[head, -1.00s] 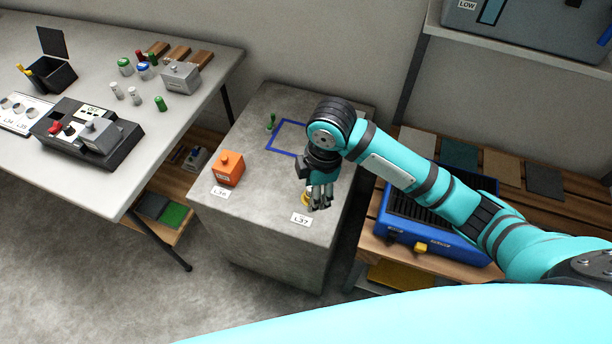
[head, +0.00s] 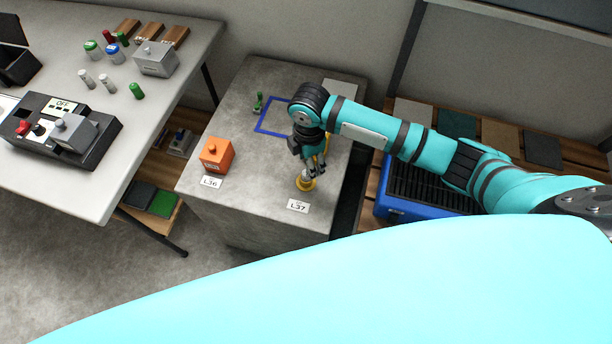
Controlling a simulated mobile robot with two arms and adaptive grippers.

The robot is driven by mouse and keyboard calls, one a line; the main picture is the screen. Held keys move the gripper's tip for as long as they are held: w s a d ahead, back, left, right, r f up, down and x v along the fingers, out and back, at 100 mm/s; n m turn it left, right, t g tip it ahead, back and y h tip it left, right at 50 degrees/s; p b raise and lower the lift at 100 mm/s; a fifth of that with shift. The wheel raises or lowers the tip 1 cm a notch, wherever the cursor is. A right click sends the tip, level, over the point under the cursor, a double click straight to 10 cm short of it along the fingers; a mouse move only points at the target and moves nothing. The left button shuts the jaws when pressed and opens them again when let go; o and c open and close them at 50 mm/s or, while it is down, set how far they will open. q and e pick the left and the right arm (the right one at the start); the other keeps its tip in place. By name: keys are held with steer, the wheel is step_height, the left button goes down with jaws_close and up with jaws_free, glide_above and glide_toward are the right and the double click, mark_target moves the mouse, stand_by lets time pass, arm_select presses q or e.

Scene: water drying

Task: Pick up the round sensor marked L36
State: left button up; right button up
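On the grey stone block, an orange box-shaped device (head: 216,155) stands behind a label that appears to read L36 (head: 211,182). A small round yellow piece with a pale upright part (head: 305,184) stands behind the label L37 (head: 298,206). My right gripper (head: 318,172) points down just above and right of the yellow piece, partly overlapping it in the head view. Its fingers are small and dark, so I cannot tell whether they are open or touching it. No round sensor shows beside the L36 label. My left gripper is out of view.
The block (head: 240,200) also bears a blue square outline (head: 262,130) and a small green piece (head: 258,103). The left table holds a grey box (head: 157,58), several small bottles and a black control unit (head: 60,130). A blue tray (head: 395,208) lies right of the block.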

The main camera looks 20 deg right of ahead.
steer(key=shift+a+f, duration=0.1)
steer(key=shift+f, duration=0.6)
steer(key=f, duration=0.3)
steer(key=shift+w+a+f, duration=0.15)
steer(key=shift+a+f, duration=0.05)
steer(key=shift+f, duration=0.3)
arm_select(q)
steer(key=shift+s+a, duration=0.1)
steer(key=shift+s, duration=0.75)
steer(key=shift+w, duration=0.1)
arm_select(e)
steer(key=shift+c, duration=0.4)
steer(key=c, duration=0.7)
jaws_close()
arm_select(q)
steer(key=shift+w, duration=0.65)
arm_select(e)
steer(key=shift+r, duration=0.1)
